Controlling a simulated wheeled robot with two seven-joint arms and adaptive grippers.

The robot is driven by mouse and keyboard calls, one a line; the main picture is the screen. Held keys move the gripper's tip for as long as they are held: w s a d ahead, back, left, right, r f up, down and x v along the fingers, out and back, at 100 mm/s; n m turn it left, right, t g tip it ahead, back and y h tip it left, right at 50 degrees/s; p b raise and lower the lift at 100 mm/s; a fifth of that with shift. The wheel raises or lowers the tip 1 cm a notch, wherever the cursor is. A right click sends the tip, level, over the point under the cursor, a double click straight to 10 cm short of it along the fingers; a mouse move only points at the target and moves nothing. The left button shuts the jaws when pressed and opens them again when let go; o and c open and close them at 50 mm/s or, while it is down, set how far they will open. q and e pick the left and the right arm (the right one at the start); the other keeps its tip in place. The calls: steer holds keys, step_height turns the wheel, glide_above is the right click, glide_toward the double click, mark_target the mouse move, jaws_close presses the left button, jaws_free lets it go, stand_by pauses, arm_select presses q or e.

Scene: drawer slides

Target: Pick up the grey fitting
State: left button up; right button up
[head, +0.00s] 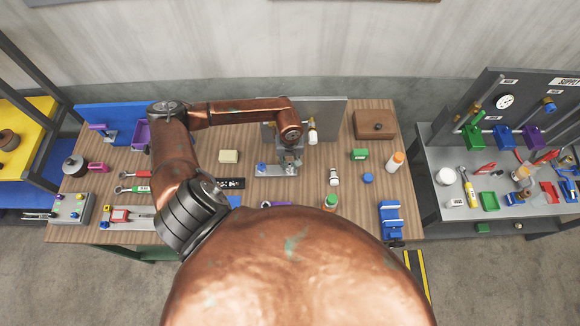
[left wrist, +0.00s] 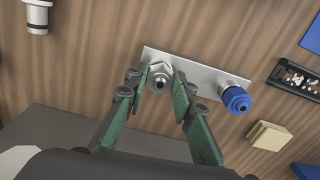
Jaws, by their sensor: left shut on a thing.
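The grey fitting (left wrist: 158,77) is a metal hex piece with a dark round hole in its end. It shows between my left fingertips, over the left part of a pale metal plate (left wrist: 205,71). In the head view the plate (head: 275,172) lies on the wooden workbench, with my left gripper (head: 291,158) above its right end. In the left wrist view my left gripper (left wrist: 160,80) is shut on the grey fitting, with one green-padded finger on each side. I cannot tell whether the fitting touches the plate. My right gripper is not in view.
A blue fitting (left wrist: 236,99) stands at the plate's other end. A cream block (head: 229,156) and a dark tray (head: 232,184) lie left of the plate. A white and dark cylinder (head: 334,177) stands to its right. A grey panel (head: 330,108) rises behind.

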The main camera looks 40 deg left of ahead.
mark_target(290, 165)
arm_select(q)
jaws_close()
steer(key=shift+r, duration=0.25)
steer(key=shift+r+p, duration=0.4)
steer(key=shift+r, duration=0.5)
steer(key=shift+r+p, duration=0.85)
steer(key=shift+r, duration=2)
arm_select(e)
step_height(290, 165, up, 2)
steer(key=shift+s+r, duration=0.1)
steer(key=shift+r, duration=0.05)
arm_select(q)
steer(key=shift+d, duration=0.1)
